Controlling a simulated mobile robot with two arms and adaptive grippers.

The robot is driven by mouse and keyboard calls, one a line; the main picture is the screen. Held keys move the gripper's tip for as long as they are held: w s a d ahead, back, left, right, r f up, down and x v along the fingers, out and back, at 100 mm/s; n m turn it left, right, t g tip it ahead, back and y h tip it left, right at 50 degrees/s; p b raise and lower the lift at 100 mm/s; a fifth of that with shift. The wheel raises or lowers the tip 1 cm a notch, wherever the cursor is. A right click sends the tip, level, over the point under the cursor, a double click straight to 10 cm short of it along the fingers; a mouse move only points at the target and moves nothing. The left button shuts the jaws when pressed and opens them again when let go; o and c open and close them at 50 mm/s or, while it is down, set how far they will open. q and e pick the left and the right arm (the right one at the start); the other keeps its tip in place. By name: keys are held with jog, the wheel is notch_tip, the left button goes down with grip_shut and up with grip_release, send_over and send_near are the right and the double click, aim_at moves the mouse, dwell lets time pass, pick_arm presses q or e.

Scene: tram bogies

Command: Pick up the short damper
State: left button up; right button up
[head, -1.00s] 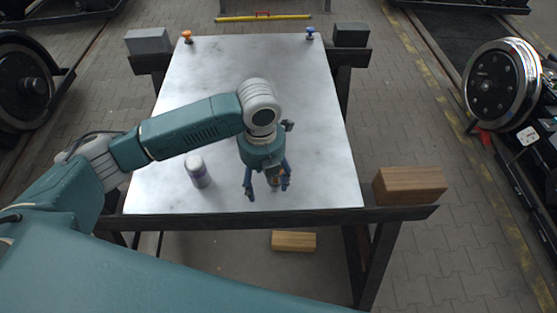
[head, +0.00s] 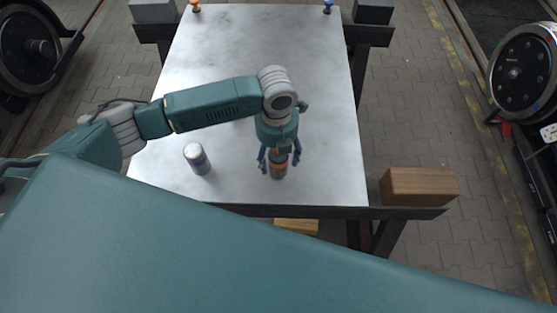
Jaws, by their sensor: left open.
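A short dark cylinder with an orange band, which looks like the short damper (head: 278,170), stands upright near the front edge of the metal-topped table (head: 320,100). My left gripper (head: 279,163) points down over it, open, with one finger on each side. I cannot tell whether the fingers touch it. The gripper body hides its top. My right gripper is out of view.
A white-capped can (head: 197,158) stands to the left of the gripper. An orange-topped piece (head: 195,6) and a blue-topped piece (head: 328,6) stand at the far edge. A wooden block (head: 420,187) sits at the front right. The table's middle right is clear.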

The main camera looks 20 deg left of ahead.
pick_arm(q)
jog(key=f, duration=0.1)
jog(key=f+p, duration=0.1)
jog(key=f, duration=0.1)
jog(key=shift+s+d+f+p, duration=0.2)
jog(key=shift+d+f+p, duration=0.1)
jog(key=shift+f+p, duration=0.1)
jog(key=shift+f, duration=0.65)
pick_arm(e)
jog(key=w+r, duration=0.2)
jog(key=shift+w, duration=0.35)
pick_arm(q)
jog(key=shift+c, duration=1)
jog(key=c, duration=1.2)
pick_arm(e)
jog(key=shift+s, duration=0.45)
